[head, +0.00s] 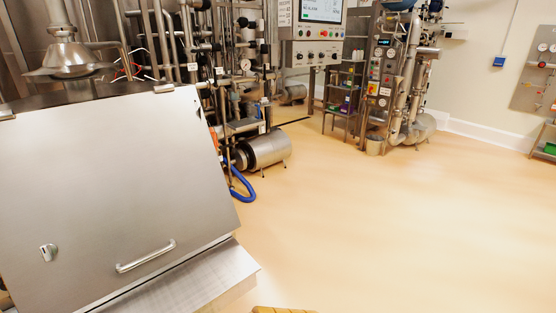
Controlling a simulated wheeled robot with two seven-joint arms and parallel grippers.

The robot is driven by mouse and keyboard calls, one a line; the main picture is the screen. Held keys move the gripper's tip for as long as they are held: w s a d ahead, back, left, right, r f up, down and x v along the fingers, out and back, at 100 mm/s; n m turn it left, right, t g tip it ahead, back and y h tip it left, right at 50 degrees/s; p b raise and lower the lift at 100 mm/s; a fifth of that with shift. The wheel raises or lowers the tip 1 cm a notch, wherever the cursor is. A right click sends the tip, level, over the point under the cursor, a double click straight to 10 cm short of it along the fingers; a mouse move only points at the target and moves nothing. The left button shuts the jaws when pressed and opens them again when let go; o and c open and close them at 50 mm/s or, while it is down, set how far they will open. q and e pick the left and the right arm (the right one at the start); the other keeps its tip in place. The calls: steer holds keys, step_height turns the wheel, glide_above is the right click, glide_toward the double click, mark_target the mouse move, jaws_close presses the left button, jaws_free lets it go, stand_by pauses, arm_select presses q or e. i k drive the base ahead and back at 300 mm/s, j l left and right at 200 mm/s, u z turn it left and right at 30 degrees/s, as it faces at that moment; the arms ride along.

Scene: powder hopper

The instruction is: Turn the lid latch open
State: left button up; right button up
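The hopper lid (110,180) is a large brushed-steel panel at the left of the head view. It slopes toward me and looks closed on the hopper body. The lid latch (48,253) is a small metal piece near the lid's lower left corner; its exact turn is too small to tell. A bar handle (146,256) sits to the right of the latch, near the lower edge. Neither of my grippers shows in this view, and nothing touches the latch or handle.
A steel ledge (190,280) juts out below the lid. Pipework, a steel motor (262,150) and a blue hose (241,184) stand behind it. A control panel (312,20) and another pipe skid (395,80) are farther back. The floor (400,230) to the right is clear.

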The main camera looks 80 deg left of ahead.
mark_target(47, 251)
steer(key=u, duration=3.95)
